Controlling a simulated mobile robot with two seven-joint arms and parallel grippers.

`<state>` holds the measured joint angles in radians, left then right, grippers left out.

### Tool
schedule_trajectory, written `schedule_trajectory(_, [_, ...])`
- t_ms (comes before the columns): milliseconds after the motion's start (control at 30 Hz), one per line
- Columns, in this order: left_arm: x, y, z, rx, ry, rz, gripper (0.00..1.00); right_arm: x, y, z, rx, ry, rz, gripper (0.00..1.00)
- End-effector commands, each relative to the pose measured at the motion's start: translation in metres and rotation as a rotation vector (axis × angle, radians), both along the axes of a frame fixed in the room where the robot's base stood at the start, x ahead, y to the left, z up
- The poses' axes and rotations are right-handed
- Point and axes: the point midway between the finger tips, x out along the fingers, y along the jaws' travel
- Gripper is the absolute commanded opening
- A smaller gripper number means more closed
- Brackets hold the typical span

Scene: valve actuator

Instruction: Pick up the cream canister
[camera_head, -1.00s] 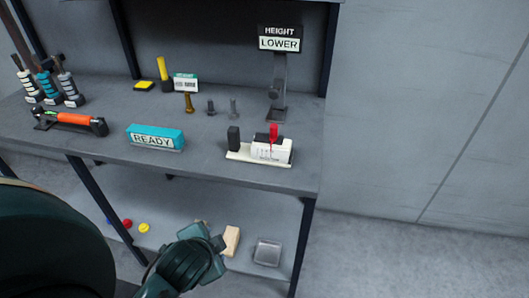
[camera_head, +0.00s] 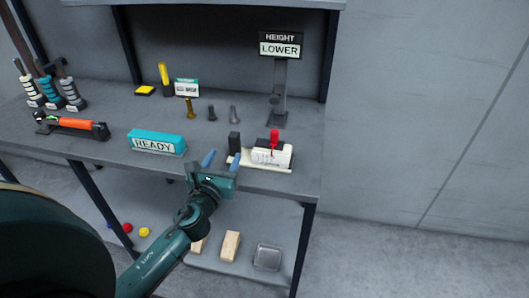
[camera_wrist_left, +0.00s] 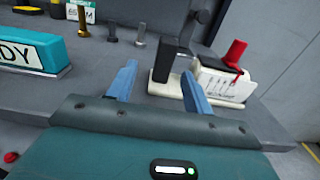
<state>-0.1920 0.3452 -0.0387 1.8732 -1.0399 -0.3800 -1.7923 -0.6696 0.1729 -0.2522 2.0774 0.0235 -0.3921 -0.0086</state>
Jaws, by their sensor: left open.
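No thing in view is clearly a cream canister. The nearest cream-coloured thing is a white and cream unit (camera_head: 270,157) with a red lever (camera_head: 274,138) and a black upright block (camera_head: 234,141), on a flat cream base at the worktop's front edge. My left gripper (camera_head: 221,161) is open and empty at this edge, just left of and in front of the unit. In the left wrist view, its blue fingers (camera_wrist_left: 159,72) point toward the black block (camera_wrist_left: 166,60), and the right finger overlaps the base. Contact cannot be told. My right gripper is out of view.
A blue READY box (camera_head: 156,142) stands left of my gripper on the worktop (camera_head: 100,157). Bolts (camera_head: 212,113), a HEIGHT LOWER sign (camera_head: 280,44) and an orange-handled tool (camera_head: 75,123) stand around. Wooden blocks (camera_head: 230,246) and a clear tray (camera_head: 267,257) lie on the lower shelf.

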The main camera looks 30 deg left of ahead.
Motion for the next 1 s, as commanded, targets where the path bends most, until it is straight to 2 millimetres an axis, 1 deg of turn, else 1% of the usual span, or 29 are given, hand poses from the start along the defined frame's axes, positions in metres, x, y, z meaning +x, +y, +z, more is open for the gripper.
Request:
schedule_trajectory(33, [0.011, 0.002, 0.002, -0.001, -0.002, 0.001, 0.51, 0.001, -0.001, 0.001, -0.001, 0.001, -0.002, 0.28])
schedule_trajectory(133, [0.027, 0.006, 0.001, -0.004, -0.001, 0.0, 0.51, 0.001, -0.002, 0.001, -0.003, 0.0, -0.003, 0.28])
schedule_trajectory(200, [0.034, 0.007, 0.0, -0.005, 0.0, 0.001, 0.51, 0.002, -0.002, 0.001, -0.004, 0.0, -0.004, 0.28])
schedule_trajectory(367, [0.044, 0.009, -0.001, -0.007, -0.001, 0.001, 0.51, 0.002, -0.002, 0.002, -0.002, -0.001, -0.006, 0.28])
schedule_trajectory(467, [0.056, 0.009, -0.002, -0.008, -0.002, 0.001, 0.51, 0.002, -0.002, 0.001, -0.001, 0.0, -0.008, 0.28])
schedule_trajectory(600, [0.078, 0.011, -0.005, -0.008, -0.001, 0.002, 0.51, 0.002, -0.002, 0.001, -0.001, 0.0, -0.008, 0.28])
schedule_trajectory(700, [0.089, 0.013, -0.005, -0.007, -0.001, 0.002, 0.51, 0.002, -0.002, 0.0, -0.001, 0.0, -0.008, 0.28])
schedule_trajectory(800, [0.093, 0.014, -0.005, -0.007, 0.0, 0.001, 0.51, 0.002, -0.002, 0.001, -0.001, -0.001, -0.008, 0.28])
schedule_trajectory(1000, [0.093, 0.014, -0.005, -0.007, 0.0, 0.001, 0.51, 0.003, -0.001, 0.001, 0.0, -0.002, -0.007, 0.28])
